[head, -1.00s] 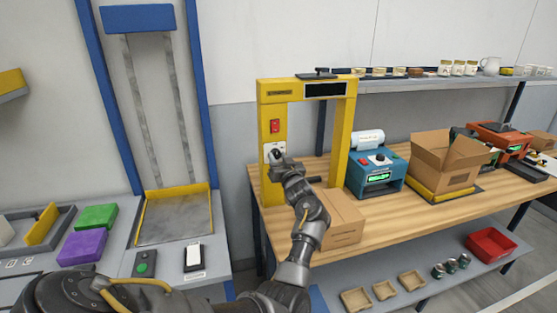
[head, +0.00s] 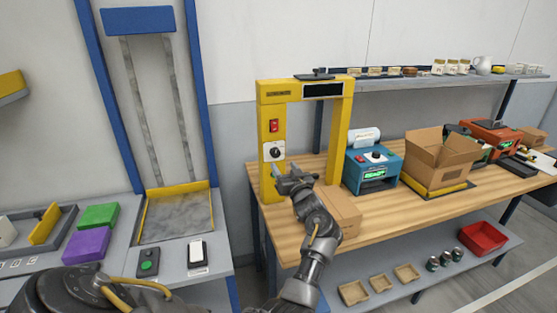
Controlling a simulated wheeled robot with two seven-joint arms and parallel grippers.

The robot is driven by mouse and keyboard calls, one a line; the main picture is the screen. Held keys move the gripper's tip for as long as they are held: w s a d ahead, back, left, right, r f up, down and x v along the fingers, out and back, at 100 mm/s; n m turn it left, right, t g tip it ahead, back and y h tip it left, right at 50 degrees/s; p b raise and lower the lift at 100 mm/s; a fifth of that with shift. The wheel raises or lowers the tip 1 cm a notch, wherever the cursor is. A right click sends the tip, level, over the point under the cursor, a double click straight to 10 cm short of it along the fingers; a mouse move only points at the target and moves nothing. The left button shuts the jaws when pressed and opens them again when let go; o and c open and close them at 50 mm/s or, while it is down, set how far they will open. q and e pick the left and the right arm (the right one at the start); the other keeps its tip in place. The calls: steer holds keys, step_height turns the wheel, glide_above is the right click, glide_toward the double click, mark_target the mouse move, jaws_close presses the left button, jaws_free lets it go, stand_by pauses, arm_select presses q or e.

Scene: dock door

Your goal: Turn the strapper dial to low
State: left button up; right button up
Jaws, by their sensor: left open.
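The yellow strapper frame (head: 271,100) stands at the left end of the wooden bench. Its dial (head: 274,152) is a dark round knob on a white plate on the left post, below a red switch (head: 274,126). The setting marks are too small to read. My left gripper (head: 279,170) is open and empty, just below the dial plate and apart from the knob. The arm hides part of the post's foot and of the closed cardboard box (head: 342,208). My right gripper is not in view.
A teal machine (head: 372,170) and an open carton (head: 440,155) stand to the right on the bench (head: 400,215). A shelf of jars runs behind. At the left, a grey counter holds green and purple blocks (head: 86,243) and a button box (head: 148,262).

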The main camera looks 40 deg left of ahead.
arm_select(q)
steer(key=v, duration=0.3)
steer(key=shift+s+d+f, duration=0.15)
steer(key=shift+s+d, duration=0.1)
steer(key=shift+d, duration=0.05)
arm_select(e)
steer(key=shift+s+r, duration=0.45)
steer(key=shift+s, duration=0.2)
arm_select(q)
steer(key=shift+w, duration=0.1)
